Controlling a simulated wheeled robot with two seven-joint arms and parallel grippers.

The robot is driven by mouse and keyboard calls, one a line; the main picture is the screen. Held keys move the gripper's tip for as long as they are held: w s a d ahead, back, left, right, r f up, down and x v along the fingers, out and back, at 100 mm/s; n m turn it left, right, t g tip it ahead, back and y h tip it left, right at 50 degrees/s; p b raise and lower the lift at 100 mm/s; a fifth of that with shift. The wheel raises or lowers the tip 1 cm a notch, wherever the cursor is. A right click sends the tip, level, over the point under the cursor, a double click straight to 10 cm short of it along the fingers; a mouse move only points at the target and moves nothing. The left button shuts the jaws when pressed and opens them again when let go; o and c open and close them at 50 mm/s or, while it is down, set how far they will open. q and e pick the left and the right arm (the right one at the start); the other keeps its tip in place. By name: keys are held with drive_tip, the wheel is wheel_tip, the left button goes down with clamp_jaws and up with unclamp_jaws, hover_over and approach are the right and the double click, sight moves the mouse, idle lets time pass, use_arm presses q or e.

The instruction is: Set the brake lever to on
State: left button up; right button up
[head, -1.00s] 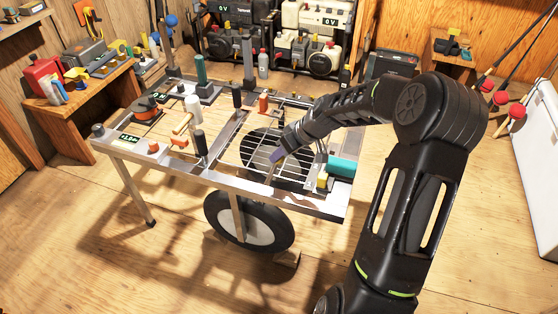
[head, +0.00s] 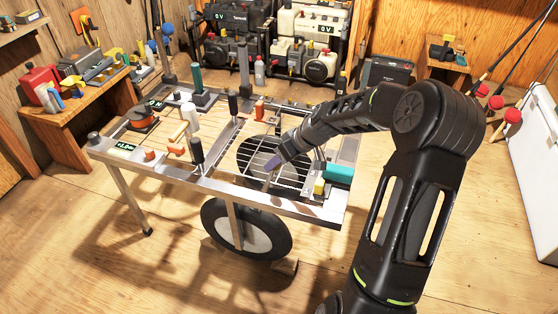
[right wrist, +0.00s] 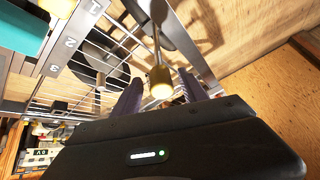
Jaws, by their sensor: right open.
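A lever with a tan-yellow knob (right wrist: 160,84) on a thin metal rod stands at the cart frame in the right wrist view. It looks like the brake lever, but I see no on or off mark. My right gripper (right wrist: 162,95) is open, with the knob showing between its two purple-grey fingers; I cannot tell whether they touch it. In the head view my right gripper (head: 274,163) is low over the near right part of the metal cart (head: 225,189), and the knob is hard to make out there. My left gripper is out of view.
A yellow block (head: 319,187) and a teal block (head: 338,173) sit right of my gripper on the cart. Black-handled levers (head: 197,151) stand to its left. A wire grid (head: 290,180) lies beneath. A wheel (head: 246,232) is under the cart.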

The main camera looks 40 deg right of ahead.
drive_tip(key=v, duration=0.7)
drive_tip(key=shift+s+r, duration=0.2)
drive_tip(key=shift+r, duration=0.05)
drive_tip(key=shift+d, duration=0.1)
